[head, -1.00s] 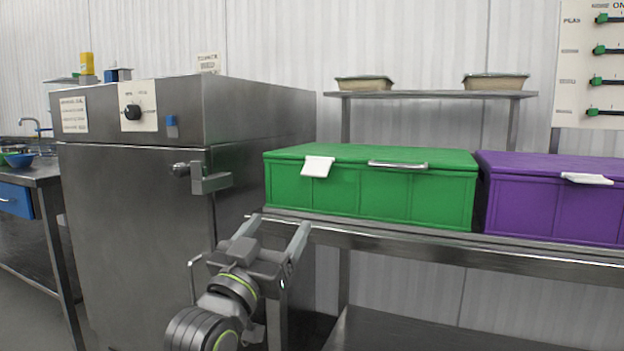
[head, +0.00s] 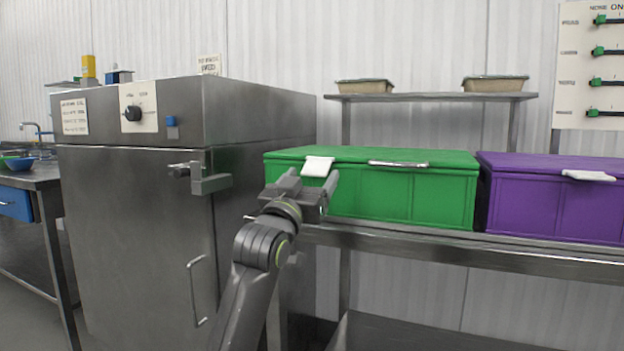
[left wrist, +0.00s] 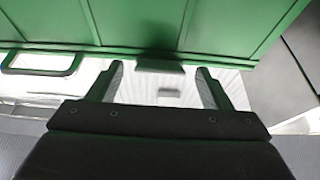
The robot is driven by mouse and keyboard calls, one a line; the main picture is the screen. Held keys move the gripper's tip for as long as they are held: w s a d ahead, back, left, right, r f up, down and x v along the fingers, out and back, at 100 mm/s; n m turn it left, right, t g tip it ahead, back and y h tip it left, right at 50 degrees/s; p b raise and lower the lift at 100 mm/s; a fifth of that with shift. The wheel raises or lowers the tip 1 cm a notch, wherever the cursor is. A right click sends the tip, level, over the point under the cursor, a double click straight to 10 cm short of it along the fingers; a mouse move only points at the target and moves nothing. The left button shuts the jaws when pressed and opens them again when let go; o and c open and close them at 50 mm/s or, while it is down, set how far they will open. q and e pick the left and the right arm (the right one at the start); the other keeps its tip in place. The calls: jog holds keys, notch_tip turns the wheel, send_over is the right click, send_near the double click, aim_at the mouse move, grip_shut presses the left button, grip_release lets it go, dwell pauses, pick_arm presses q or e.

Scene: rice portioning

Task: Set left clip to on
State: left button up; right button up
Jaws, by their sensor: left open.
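The white clip (head: 317,166) at the left of the green box's front top edge hangs over the lid's rim. The green box (head: 400,190) is shut, with a metal handle (head: 398,163) right of the clip. My left gripper (head: 308,184) is open, just in front of and below this clip, with its fingers pointing at the box. My right gripper is not in view.
A purple box (head: 548,200) with its own white clip (head: 588,175) stands right of the green box on a steel table (head: 450,252). A steel cabinet (head: 140,220) stands close on the left. A shelf (head: 430,96) behind holds two tubs. A slider panel (head: 578,75) hangs at top right.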

pick_arm(q)
jog(key=shift+w+d+r, duration=0.15)
jog(key=shift+w+r, duration=0.1)
jog(key=shift+w, duration=0.35)
jog(key=c, duration=1)
